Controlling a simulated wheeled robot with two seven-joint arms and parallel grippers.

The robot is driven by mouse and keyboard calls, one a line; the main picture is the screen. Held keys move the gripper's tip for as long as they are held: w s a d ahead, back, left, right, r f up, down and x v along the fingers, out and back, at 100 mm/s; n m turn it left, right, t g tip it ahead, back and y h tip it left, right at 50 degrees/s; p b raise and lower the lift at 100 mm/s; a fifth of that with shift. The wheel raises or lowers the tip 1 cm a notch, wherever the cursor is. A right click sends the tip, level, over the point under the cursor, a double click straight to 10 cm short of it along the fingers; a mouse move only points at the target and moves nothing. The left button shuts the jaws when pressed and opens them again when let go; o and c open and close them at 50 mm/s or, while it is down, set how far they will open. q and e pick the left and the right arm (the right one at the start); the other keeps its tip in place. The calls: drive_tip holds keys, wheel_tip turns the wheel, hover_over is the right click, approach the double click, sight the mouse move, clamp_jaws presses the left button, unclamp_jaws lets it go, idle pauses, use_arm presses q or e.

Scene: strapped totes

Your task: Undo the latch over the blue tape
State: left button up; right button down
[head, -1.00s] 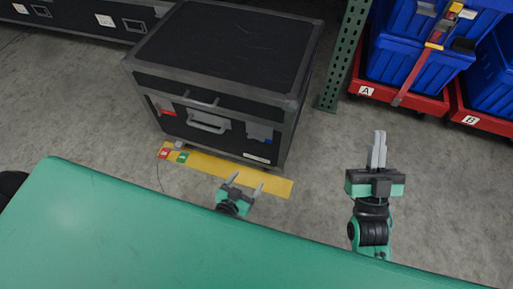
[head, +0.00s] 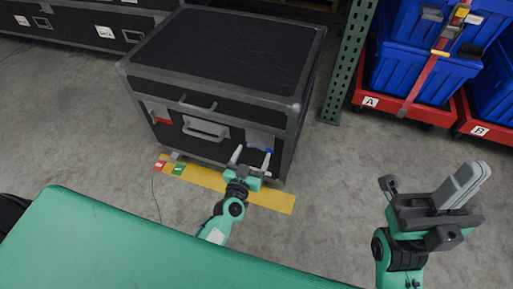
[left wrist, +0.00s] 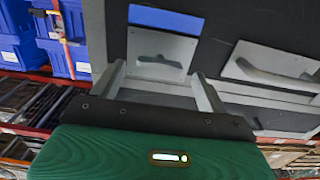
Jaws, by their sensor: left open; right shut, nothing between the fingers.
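The black case (head: 225,50) stands on the floor with its front facing me. The blue tape (head: 269,150) is on the right part of its front, and it also shows in the left wrist view (left wrist: 165,17). A grey latch plate (left wrist: 158,52) lies next to the blue tape. My left gripper (head: 252,153) is open in front of this latch. In the left wrist view its fingers (left wrist: 158,70) stand on either side of the plate's edge; whether they touch it I cannot tell. My right gripper (head: 475,178) is shut and empty, away to the right.
A grey handle (head: 205,128) and red tape (head: 164,121) are further left on the case front. A yellow floor strip (head: 225,184) lies before the case. A green post (head: 345,75) and strapped blue totes (head: 425,75) on red bases stand to the right.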

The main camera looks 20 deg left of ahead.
sight(256, 145)
use_arm(q)
drive_tip(key=shift+w+d+b, duration=0.1)
drive_tip(key=shift+w+b, duration=0.25)
drive_tip(key=shift+w, duration=1.8)
drive_tip(key=c, duration=1)
